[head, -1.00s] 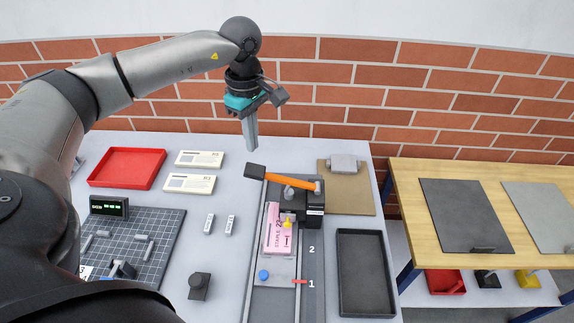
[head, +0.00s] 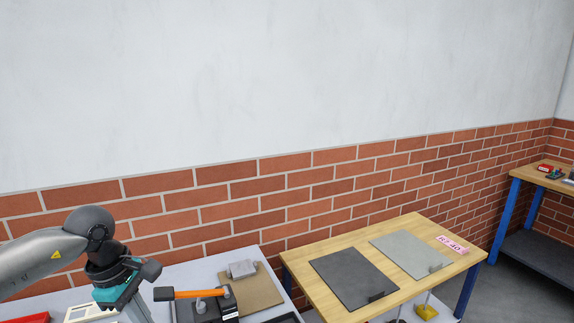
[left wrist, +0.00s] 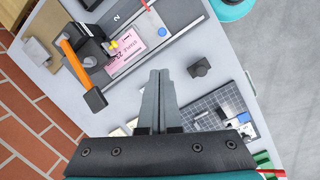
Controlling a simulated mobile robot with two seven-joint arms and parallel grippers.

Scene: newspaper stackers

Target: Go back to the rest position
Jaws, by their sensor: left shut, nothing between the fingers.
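My left gripper (head: 138,312) is at the lower left of the head view, over the light grey worktable (head: 200,270), with its fingertips cut off by the lower edge. In the left wrist view the two fingers of the left gripper (left wrist: 160,76) lie together, shut and empty, above the table and apart from everything on it. My right gripper is in neither view.
The orange-handled lever (head: 190,294) is right of my left gripper; the pink labelled pack (left wrist: 135,47) lies near it. A grid mat (left wrist: 222,112) and black knob block (left wrist: 199,68) are below. A wooden table (head: 300,264) stands right.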

